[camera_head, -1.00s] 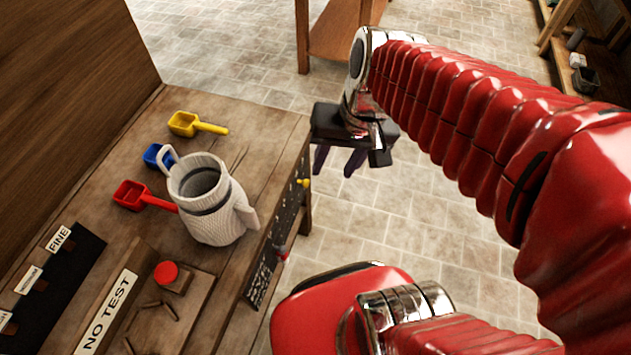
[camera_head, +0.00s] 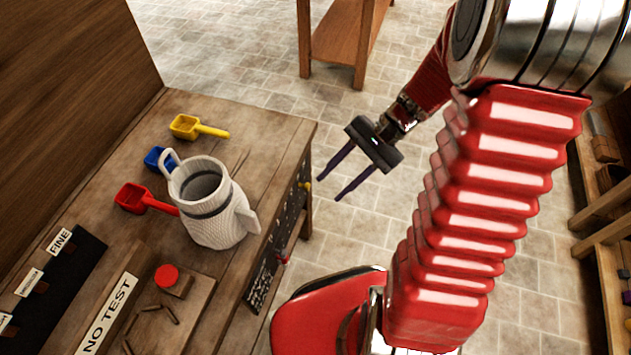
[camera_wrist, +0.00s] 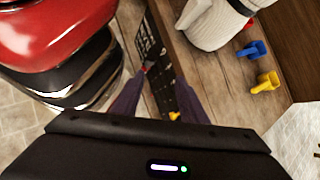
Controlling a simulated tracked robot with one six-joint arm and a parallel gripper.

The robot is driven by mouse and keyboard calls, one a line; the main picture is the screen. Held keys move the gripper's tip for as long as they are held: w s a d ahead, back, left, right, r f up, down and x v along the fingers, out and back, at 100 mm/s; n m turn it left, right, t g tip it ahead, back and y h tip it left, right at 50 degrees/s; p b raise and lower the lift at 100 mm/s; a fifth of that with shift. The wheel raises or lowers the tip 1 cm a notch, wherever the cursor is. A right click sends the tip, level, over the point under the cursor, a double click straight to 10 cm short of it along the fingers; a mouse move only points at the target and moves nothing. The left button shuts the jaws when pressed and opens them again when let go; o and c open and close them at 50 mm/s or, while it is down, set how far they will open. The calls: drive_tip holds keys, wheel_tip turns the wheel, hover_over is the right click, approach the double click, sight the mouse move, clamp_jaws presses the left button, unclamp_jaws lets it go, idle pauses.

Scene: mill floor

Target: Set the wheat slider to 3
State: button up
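A dark panel (camera_head: 274,252) with white markings is on the bench's side face. It bears a yellow knob (camera_head: 307,186) near its far end and a red knob (camera_head: 284,260) nearer its other end. In the wrist view the yellow knob (camera_wrist: 174,116) and red knob (camera_wrist: 147,66) both show; the markings are too small to read, so I cannot tell which is wheat. My gripper (camera_head: 329,190) is open and empty, its two purple fingers pointing toward the panel, close to the yellow knob. In the wrist view the fingertips (camera_wrist: 162,76) lie across the panel.
A wooden table (camera_head: 340,45) stands behind. The floor beside the bench is clear.

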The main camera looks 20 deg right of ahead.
drive_tip(key=w+d+f+m+t+y, duration=0.3)
drive_tip(key=d+f+m+y, duration=0.15)
drive_tip(key=f+m, duration=0.35)
drive_tip(key=m+t+y, duration=0.1)
drive_tip(key=m+t, duration=0.8)
approach(309, 188)
drive_tip(key=w+v, duration=0.1)
drive_tip(key=v, duration=0.5)
drive_tip(key=shift+s+d+f, duration=0.2)
drive_tip(key=shift+s+f, duration=0.05)
drive_tip(key=shift+a, duration=0.1)
drive_tip(key=shift+x, duration=6.85)
clamp_jaws()
drive_tip(key=shift+s, duration=0.1)
